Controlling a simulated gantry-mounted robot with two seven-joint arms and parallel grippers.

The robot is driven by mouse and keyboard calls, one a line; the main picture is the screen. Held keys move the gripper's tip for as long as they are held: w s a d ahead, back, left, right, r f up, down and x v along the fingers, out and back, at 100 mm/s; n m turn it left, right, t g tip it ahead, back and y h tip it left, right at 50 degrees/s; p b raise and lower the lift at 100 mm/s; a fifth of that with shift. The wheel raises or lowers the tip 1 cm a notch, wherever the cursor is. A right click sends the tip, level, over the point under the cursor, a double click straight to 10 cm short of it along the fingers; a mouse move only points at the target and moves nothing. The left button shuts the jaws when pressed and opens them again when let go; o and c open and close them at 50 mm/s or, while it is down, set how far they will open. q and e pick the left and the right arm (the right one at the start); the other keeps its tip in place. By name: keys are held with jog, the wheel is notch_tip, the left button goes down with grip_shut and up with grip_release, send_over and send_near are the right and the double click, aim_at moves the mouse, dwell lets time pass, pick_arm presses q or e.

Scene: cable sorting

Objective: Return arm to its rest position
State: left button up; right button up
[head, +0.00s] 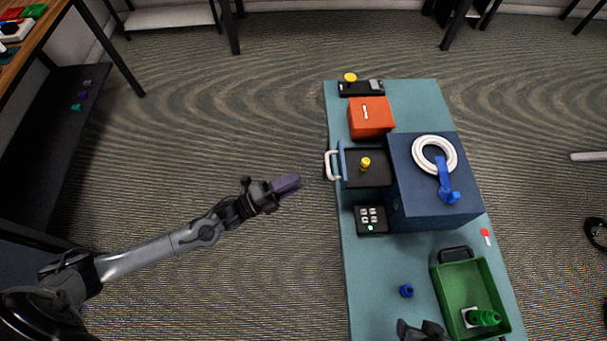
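My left arm reaches in from the lower left of the head view. Its gripper (281,187) hangs over the open floor, left of the teal table, touching nothing there. A purple-grey block shape shows at its tip; I cannot tell whether this is the fingers or something held. A dark part of my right gripper (421,330) shows at the bottom edge, over the table's front, and its fingers are not clear. A blue cabinet (432,212) stands on the table with its drawer (355,181) open to the left. A yellow piece (366,163) stands in the drawer.
A wooden desk (45,25) stands upper left. Floor between is clear.

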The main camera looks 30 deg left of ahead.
pick_arm(q)
jog(key=shift+s+a, duration=0.3)
jog(key=shift+s, duration=0.1)
jog(key=shift+f, duration=0.1)
pick_arm(e)
jog(key=shift+r, duration=0.1)
